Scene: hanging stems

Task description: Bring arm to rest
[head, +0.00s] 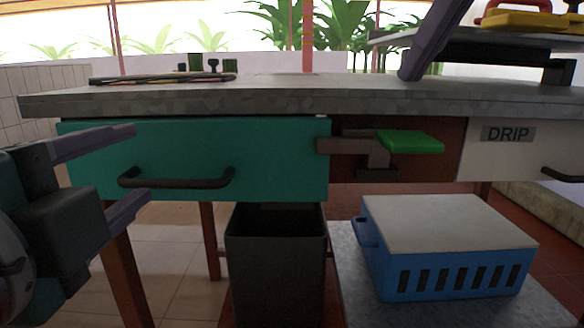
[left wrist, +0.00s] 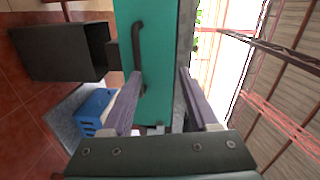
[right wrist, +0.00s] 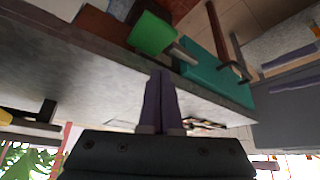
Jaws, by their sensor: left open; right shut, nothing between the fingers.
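My left gripper (head: 142,164) is open and empty in front of the teal drawer front (head: 270,160), near the left end of its dark bar handle (head: 178,178). In the left wrist view the two purple fingers (left wrist: 160,75) are spread apart, with the drawer front and the handle (left wrist: 137,45) beyond them. My right gripper (head: 412,74) is above the right part of the worktop. In the right wrist view its fingers (right wrist: 160,74) are together with nothing between them, over the grey top. Most of the right arm is outside the head view.
A green pad on a brown bracket (head: 410,141) juts out under the worktop (head: 300,98). A drawer marked DRIP (head: 508,134) is at right. A dark open bin (head: 275,270) and a blue crate with a pale top (head: 450,270) stand below. Dark stems (head: 165,79) lie at the back left.

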